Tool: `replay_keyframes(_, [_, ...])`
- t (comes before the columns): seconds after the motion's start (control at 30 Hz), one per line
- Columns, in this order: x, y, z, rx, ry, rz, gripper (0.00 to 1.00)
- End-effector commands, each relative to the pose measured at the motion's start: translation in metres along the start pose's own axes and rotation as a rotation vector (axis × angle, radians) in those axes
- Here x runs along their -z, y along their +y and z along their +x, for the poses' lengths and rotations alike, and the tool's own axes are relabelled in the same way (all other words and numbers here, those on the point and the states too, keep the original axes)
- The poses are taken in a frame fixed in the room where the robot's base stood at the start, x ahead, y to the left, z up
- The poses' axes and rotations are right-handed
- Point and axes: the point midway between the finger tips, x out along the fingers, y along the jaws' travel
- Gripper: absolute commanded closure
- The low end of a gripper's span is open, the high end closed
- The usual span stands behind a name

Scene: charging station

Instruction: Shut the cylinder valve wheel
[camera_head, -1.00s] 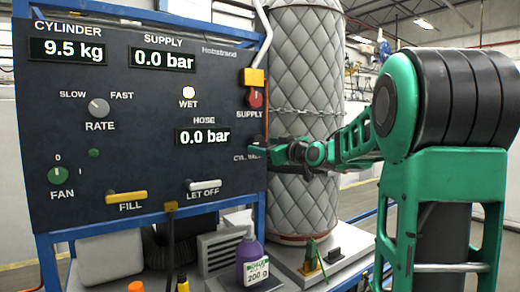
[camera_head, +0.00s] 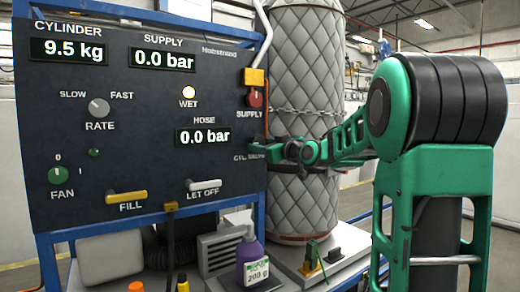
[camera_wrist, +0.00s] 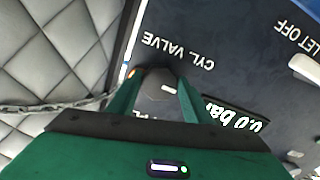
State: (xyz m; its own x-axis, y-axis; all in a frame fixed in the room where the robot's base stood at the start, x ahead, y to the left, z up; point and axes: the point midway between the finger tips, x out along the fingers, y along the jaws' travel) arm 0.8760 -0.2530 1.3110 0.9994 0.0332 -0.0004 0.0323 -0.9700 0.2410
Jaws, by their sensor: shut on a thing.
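The cylinder valve wheel is a dark faceted knob (camera_wrist: 160,88) on the black panel, beside the "CYL. VALVE" lettering in the wrist view. A small pale mark shows on its face. My gripper (camera_wrist: 160,98) has its two green fingers on either side of the knob and is shut on it. In the head view my gripper (camera_head: 277,151) reaches the panel's lower right edge from the right. It hides the wheel there and partly covers the label.
The panel (camera_head: 130,130) reads cylinder 9.5 kg, supply 0.0 bar, hose 0.0 bar; the WET lamp (camera_head: 189,92) is lit. A quilted grey cylinder (camera_head: 303,70) with a chain stands close behind my gripper.

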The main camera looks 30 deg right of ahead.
Motion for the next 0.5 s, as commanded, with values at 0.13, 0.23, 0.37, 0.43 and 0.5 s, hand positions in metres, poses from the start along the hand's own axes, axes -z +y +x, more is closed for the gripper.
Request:
replay_keyframes(0.13, [-0.0002,-0.0014,0.0000,0.001,-0.001,0.049,0.77])
replay_keyframes(0.23, [-0.0002,-0.0017,0.0000,0.001,-0.001,0.107,0.77])
replay_keyframes(0.37, [-0.0002,-0.0025,0.0001,0.002,-0.001,0.208,0.77])
replay_keyframes(0.43, [-0.0002,-0.0025,-0.0001,0.002,-0.001,0.271,0.77])
replay_keyframes(0.5, [-0.0001,-0.0030,0.0000,0.002,-0.001,0.337,0.77])
